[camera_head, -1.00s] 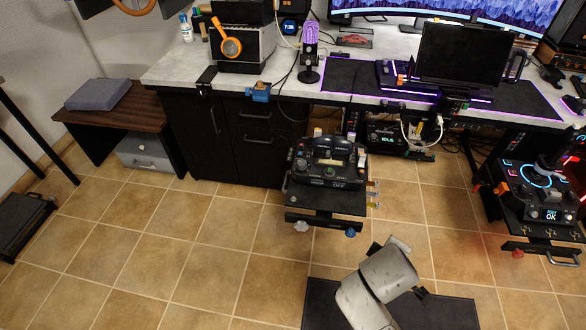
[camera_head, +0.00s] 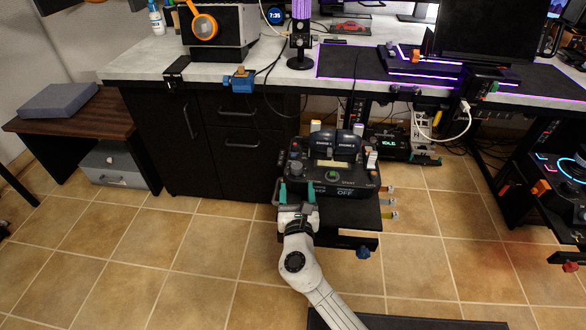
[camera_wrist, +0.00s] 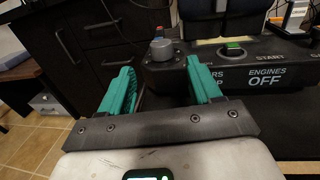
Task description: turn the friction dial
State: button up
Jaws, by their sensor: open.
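A black throttle unit (camera_head: 330,180) with two upright levers stands on a small black stand in front of the desk; it fills the top right of the wrist view (camera_wrist: 262,75). A grey round dial (camera_wrist: 161,49) sits on the unit's front left corner. I cannot read a label that names it as the friction dial. My gripper (camera_head: 299,192) is at the unit's front left corner. Its teal fingers (camera_wrist: 163,78) are open and empty, with the dial just beyond and between their tips in the picture. They appear apart from it.
A START button (camera_head: 332,175) and an "ENGINES OFF" label are right of the dial. A blue knob (camera_head: 363,252) hangs under the stand's front edge. Black drawers (camera_head: 240,140) stand behind left. The tiled floor (camera_head: 200,260) to the left is clear.

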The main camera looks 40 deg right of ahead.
aim_at(297, 171)
jog(key=b+x, duration=0.2)
jog(key=x, duration=0.7)
jog(key=shift+w+d, duration=0.15)
jog(key=shift+d, duration=0.1)
jog(key=shift+c, duration=0.3)
jog(key=c, duration=0.9)
